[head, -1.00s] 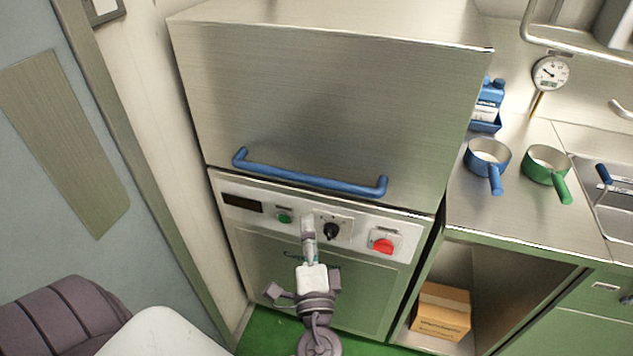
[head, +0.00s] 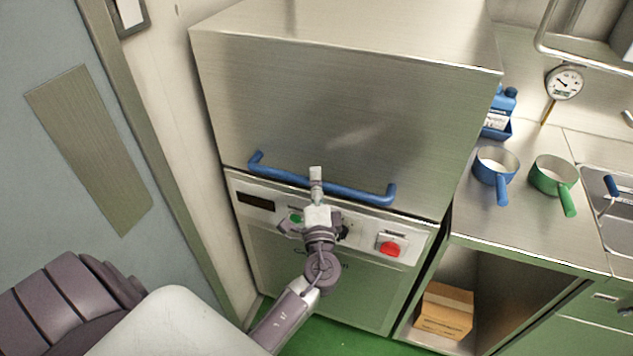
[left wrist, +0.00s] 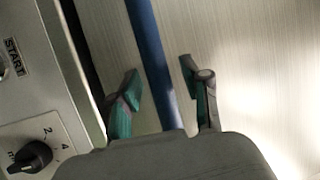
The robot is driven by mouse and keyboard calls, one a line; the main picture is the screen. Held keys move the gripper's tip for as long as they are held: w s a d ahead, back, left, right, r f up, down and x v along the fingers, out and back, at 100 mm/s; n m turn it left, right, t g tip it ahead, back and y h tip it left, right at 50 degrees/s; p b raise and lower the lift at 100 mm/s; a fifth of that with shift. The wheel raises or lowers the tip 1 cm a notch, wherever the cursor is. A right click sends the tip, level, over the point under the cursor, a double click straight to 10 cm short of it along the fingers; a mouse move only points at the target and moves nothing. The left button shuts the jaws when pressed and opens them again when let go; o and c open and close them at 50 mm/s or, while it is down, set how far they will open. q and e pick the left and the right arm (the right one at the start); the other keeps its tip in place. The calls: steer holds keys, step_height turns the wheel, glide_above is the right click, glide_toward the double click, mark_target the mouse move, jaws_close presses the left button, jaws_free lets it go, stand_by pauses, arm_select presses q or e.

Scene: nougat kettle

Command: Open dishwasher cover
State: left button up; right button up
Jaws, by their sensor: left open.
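The dishwasher cover (head: 340,110) is a large brushed-steel hood, sitting down on the control panel. Its blue bar handle (head: 350,191) runs along the lower front edge. My left gripper (head: 316,180) is at the middle of the handle. In the left wrist view the blue handle (left wrist: 148,50) passes between the two open fingers of my left gripper (left wrist: 160,88), with a gap on each side. My right gripper is not in view.
The front panel has a red switch (head: 391,247) and a dark knob (left wrist: 32,157). A blue pan (head: 496,168) and a green pan (head: 553,177) stand on the counter at right. A cardboard box (head: 445,310) sits below it. A wall is close at left.

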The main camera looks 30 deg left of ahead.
arm_select(q)
jaws_close()
steer(key=shift+r, duration=0.1)
